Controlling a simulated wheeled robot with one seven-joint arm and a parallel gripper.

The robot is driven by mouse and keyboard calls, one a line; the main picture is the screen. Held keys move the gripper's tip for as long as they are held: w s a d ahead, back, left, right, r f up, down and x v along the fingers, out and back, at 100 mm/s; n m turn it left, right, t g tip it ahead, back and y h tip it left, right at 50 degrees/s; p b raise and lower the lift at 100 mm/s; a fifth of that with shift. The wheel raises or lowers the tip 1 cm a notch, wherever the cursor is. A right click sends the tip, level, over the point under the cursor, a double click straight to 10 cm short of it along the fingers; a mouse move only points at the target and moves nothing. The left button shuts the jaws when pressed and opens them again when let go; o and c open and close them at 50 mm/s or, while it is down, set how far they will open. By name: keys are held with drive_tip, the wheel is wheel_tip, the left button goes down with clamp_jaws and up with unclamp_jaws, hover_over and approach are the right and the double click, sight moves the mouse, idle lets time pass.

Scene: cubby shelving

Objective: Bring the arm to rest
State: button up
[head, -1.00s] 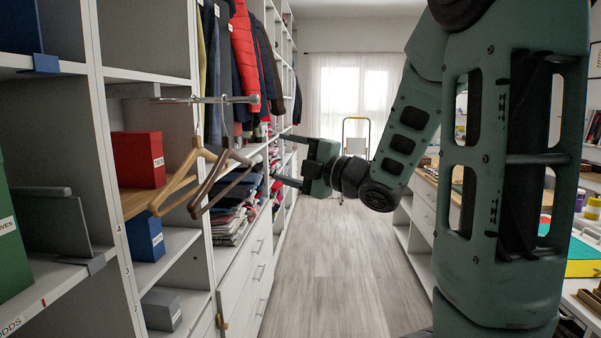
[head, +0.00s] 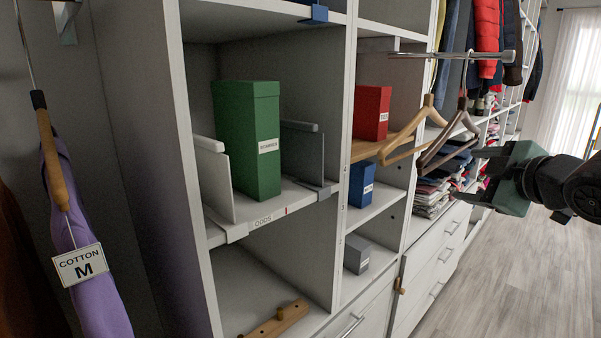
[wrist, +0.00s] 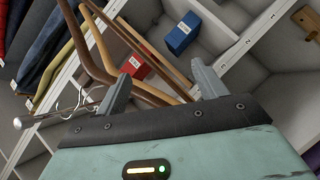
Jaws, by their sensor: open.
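My gripper (head: 476,172) is at the right of the head view, its two fingers apart and pointing left toward the shelving. Nothing is between the fingers. In the wrist view my gripper (wrist: 158,92) shows both grey fingertips spread, also with nothing held. Two wooden hangers, a light one (head: 408,130) and a darker one (head: 447,135), hang from a metal rail (head: 470,55) just left of the fingers. In the wrist view the hangers lie beyond the fingers. I cannot tell how close they are.
A green box (head: 247,140) stands between dividers on a cubby shelf. A red box (head: 371,112), a blue box (head: 361,185) and a grey box (head: 356,256) sit in the cubbies beside it. A purple garment (head: 85,235) hangs at left. Open floor (head: 500,270) lies at lower right.

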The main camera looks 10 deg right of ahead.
drive_tip(key=s+a+f+m+g, duration=0.2)
drive_tip(key=s+a+f+g, duration=0.3)
drive_tip(key=a, duration=0.4)
drive_tip(key=s+a+f+m+g, duration=0.2)
drive_tip(key=s+a+f+g, duration=0.1)
drive_tip(key=s+a+f, duration=0.4)
drive_tip(key=s+a+f+g, duration=0.1)
drive_tip(key=s+a+g, duration=0.2)
drive_tip(key=s, duration=0.4)
drive_tip(key=s+a+f+m+g+h, duration=0.1)
drive_tip(key=s+a+g, duration=0.2)
drive_tip(key=s, duration=0.3)
drive_tip(key=shift+s+a+f+g, duration=0.3)
drive_tip(key=shift+s+a+f, duration=0.1)
drive_tip(key=shift+a, duration=0.35)
drive_tip(key=shift+w, duration=0.1)
